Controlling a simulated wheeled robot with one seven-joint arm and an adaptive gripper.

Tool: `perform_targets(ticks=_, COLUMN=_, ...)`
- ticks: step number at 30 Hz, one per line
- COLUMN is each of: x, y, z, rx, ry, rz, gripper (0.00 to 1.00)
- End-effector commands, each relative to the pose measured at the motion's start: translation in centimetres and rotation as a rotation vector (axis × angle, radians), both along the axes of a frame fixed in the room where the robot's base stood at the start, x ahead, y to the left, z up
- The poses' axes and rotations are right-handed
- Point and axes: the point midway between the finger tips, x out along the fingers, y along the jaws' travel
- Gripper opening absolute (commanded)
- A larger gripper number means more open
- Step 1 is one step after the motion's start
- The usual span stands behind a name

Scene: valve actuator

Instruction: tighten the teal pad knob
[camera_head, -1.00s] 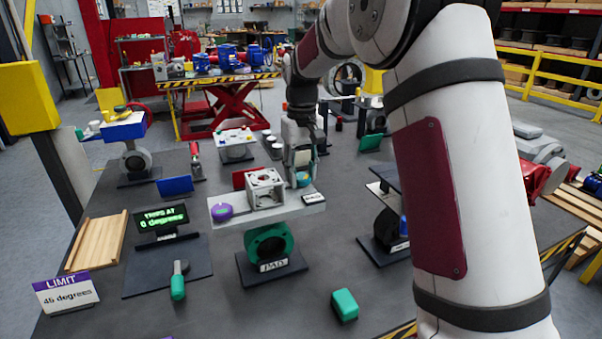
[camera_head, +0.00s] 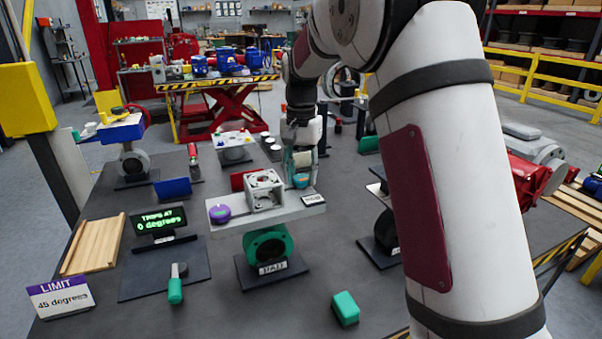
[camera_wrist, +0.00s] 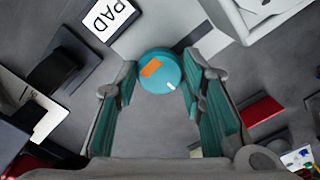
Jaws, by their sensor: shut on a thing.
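The teal knob (camera_head: 301,181) is at the right part of the light-grey plate on the PAD valve, beside the PAD label (camera_head: 313,199). In the wrist view the round teal knob (camera_wrist: 161,71) has an orange patch and a small white mark on top. My gripper (camera_head: 302,163) points down over it. In the wrist view its two teal-padded fingers (camera_wrist: 160,82) stand on either side of the knob, shut on it. The green PAD valve body (camera_head: 268,246) stands below the plate. The knob's underside is hidden.
A grey bracket housing (camera_head: 264,190) and a purple knob (camera_head: 220,213) sit on the same plate, left of my gripper. A display (camera_head: 161,221) reads "TRIPS AT 0 degrees"; a sign (camera_head: 60,298) reads "LIMIT 45 degrees". A green block (camera_head: 345,308) lies in front.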

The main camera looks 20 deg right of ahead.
Motion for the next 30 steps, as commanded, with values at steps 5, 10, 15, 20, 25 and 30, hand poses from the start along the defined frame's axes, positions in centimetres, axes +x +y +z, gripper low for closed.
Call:
perform_targets(ticks=5, x=0.04, y=0.03, z=0.03, rx=0.000, ry=-0.001, rz=-0.048, gripper=0.09)
perform_targets(ticks=10, x=0.05, y=0.04, z=0.04, rx=0.000, ry=-0.001, rz=-0.065, gripper=0.09)
perform_targets(ticks=15, x=0.05, y=0.04, z=0.04, rx=0.000, ry=-0.001, rz=-0.068, gripper=0.09)
perform_targets(ticks=20, x=0.05, y=0.03, z=0.04, rx=0.001, ry=-0.002, rz=-0.067, gripper=0.09)
perform_targets(ticks=25, x=0.04, y=0.03, z=0.03, rx=0.000, ry=-0.001, rz=-0.067, gripper=0.57)
perform_targets(ticks=30, x=0.03, y=0.02, z=0.02, rx=0.000, ry=-0.001, rz=-0.067, gripper=0.57)
